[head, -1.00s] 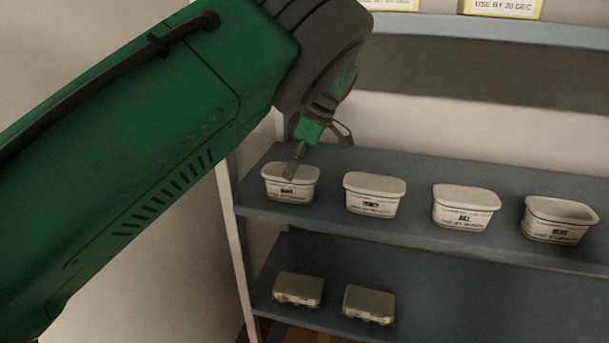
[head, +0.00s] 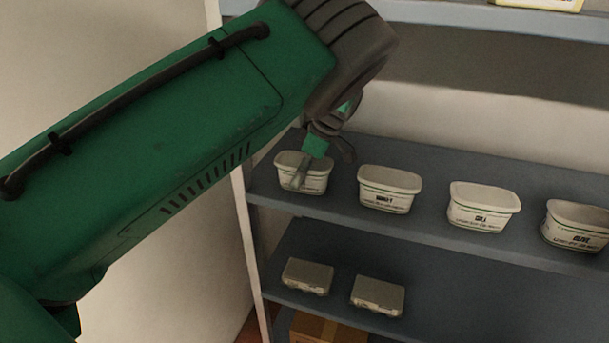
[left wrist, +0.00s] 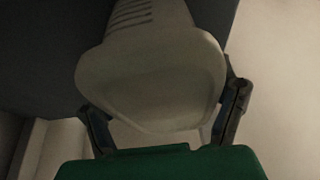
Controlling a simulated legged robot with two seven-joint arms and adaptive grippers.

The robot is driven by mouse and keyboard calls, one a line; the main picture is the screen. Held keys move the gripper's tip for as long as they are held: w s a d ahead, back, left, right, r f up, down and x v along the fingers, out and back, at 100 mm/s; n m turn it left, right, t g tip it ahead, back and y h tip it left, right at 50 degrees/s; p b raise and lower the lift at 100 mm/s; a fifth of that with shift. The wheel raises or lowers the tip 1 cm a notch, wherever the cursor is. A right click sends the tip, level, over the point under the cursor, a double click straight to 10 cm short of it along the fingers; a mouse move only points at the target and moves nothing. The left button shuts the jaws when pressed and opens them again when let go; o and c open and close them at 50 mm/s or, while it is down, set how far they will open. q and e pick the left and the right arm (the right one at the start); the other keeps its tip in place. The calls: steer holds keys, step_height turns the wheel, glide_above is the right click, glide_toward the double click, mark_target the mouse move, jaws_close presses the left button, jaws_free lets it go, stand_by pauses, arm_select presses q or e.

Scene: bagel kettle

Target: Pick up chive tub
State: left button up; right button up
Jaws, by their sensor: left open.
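Several pale tubs with green bands stand in a row on the grey shelf. My left gripper (head: 302,175) is at the leftmost tub (head: 317,182), with a finger in front of its face, hiding its label. I cannot read which tub says chive; the other labels are blurred. In the left wrist view a pale tub (left wrist: 150,80) fills the space between the two open fingers of my left gripper (left wrist: 162,108), one finger on each side. I cannot tell whether they touch it. My right gripper is out of view.
Three more tubs (head: 389,188) (head: 482,207) (head: 577,226) stand to the right, with gaps between. Two grey cartons (head: 307,276) (head: 378,295) sit on the lower shelf (head: 460,305). A white shelf post (head: 249,235) stands left of the row. Another shelf (head: 470,14) runs above.

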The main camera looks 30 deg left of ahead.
arm_select(q)
steer(key=shift+s+r, duration=0.1)
steer(key=shift+d+f, duration=0.2)
steer(key=shift+f, duration=0.05)
steer(key=shift+a, duration=0.1)
stand_by(0.4)
steer(key=c, duration=1.7)
